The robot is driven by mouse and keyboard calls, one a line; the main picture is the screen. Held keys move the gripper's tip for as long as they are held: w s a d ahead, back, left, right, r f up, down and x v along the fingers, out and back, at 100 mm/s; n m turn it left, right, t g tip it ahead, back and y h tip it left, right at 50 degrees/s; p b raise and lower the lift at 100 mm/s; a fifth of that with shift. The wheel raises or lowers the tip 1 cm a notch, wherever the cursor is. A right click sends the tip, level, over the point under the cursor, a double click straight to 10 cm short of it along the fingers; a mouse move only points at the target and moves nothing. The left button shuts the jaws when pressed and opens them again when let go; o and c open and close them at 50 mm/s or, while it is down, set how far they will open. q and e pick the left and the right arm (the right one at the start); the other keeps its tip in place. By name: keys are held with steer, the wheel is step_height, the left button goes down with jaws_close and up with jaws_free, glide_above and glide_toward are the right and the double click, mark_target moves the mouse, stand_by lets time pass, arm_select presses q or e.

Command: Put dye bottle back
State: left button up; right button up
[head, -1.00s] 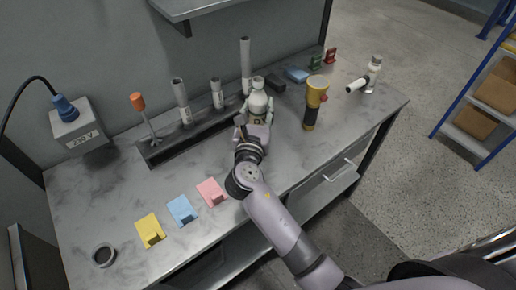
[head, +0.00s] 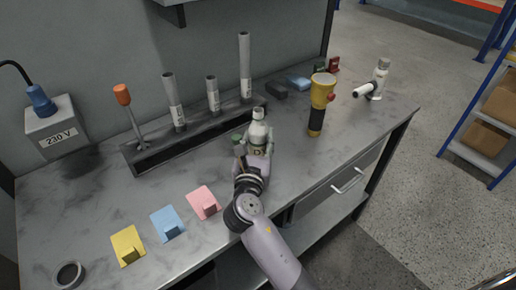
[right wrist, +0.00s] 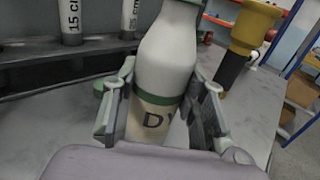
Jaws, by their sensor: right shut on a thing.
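The dye bottle (head: 259,134) is white, with a label whose visible letters read "DY" in the right wrist view (right wrist: 165,65). My right gripper (head: 256,152) is shut around its lower body, with one finger on each side. The bottle stands about upright over the bench, in front of the rack's right end. Its base is hidden, so I cannot tell whether it touches the bench. My left gripper is not in view.
A dark rack (head: 165,155) with several upright tubes stands behind. A yellow-and-black torch-like object (head: 321,95) stands to the right. Yellow, blue and pink holders (head: 203,202) lie front left. Bench space right of the gripper is clear.

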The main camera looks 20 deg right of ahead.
steer(key=shift+f, duration=0.1)
steer(key=shift+f, duration=0.2)
steer(key=o, duration=1.3)
steer(key=shift+r, duration=0.15)
steer(key=b+v, duration=0.1)
steer(key=v, duration=1.1)
steer(key=shift+r, duration=0.1)
